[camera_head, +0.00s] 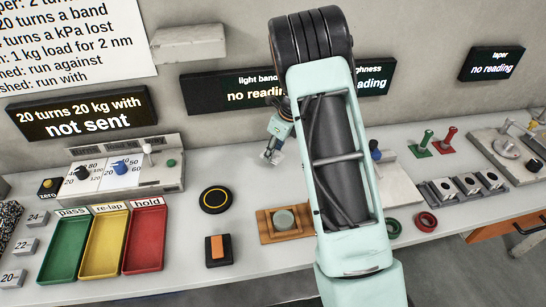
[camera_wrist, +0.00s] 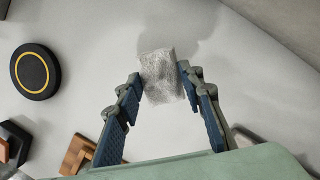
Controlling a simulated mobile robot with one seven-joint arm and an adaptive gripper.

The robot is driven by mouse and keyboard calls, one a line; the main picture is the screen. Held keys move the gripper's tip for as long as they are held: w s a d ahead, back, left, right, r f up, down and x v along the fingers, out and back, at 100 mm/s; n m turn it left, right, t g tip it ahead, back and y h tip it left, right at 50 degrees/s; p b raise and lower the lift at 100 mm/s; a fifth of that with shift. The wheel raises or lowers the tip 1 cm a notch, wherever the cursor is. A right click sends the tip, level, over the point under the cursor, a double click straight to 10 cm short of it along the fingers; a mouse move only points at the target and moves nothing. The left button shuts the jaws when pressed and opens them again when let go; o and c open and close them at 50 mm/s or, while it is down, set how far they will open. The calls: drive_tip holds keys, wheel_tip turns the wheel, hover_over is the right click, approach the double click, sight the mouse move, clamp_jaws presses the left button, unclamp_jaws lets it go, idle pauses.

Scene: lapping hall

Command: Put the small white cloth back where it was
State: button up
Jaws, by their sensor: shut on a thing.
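The small white cloth (camera_wrist: 160,70) is a greyish-white, textured, roughly square piece in the wrist view. My gripper (camera_wrist: 160,86) is shut on it, with one finger at each side and the cloth reaching past the fingertips. In the head view my gripper (camera_head: 272,148) points down over the rear of the bench, right of the black disc, and the cloth (camera_head: 271,157) is a small pale patch at its tips. A soft shadow lies on the bench beyond the cloth in the wrist view. I cannot tell the exact height of the cloth above the bench.
A black disc with a yellow ring (camera_head: 215,199), an orange-topped black block (camera_head: 218,250) and a wooden block with a grey round piece (camera_head: 262,226) stand nearby. Green, yellow and red trays (camera_head: 146,239) are at left. My arm hides part of the bench. Bare bench surrounds my gripper.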

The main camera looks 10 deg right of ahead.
sight(273, 158)
drive_tip(key=shift+w+f, duration=0.25)
drive_tip(key=shift+f, duration=1.65)
drive_tip(key=shift+f, duration=0.2)
drive_tip(key=o, duration=1)
drive_tip(key=shift+r, duration=0.55)
drive_tip(key=v, duration=1.1)
drive_tip(key=shift+r, duration=0.15)
